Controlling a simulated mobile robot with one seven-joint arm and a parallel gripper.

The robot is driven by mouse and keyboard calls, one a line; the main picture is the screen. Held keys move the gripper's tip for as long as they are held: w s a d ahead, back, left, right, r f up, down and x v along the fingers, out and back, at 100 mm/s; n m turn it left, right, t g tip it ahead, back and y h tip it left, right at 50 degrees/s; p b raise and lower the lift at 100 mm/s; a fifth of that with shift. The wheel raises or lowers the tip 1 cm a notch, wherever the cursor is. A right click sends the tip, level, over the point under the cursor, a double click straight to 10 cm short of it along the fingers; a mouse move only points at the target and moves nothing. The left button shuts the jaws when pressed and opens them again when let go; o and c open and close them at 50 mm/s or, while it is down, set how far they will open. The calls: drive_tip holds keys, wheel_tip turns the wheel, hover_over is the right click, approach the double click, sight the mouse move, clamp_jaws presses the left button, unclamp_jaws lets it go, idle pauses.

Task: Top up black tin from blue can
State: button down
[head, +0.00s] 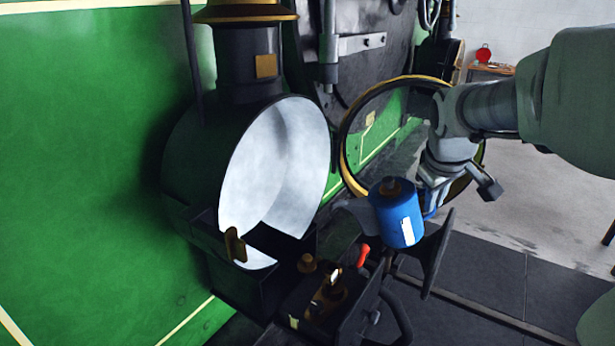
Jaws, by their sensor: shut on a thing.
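My gripper (433,198) is shut on the blue can (393,220), at its right side. The can is a blue cylinder with a white label and a dark cap on top. It is held nearly upright, tilted slightly, in front of the brass-rimmed ring. A black box-like tin (300,305) with brass fittings on top is below and to the left of the can; I cannot tell for sure that this is the black tin. The can appears apart from it. The can's underside is hidden, and no liquid shows.
A red-tipped lever (363,254) stands between box and can. A dark disc-like part (437,255) is close to the can's lower right. Paved floor (490,275) is clear at right; a small table (490,69) is far back.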

drive_tip(key=f+y+b, duration=0.1)
drive_tip(key=f, duration=0.1)
drive_tip(key=f+y+b, duration=0.1)
drive_tip(key=f, duration=0.1)
drive_tip(key=a+f+y+b, duration=0.1)
drive_tip(key=y, duration=0.1)
drive_tip(key=shift+s+f+m+g, duration=0.1)
drive_tip(key=shift+f+m+g, duration=0.2)
drive_tip(key=shift+f+m, duration=0.1)
drive_tip(key=shift+r, duration=0.1)
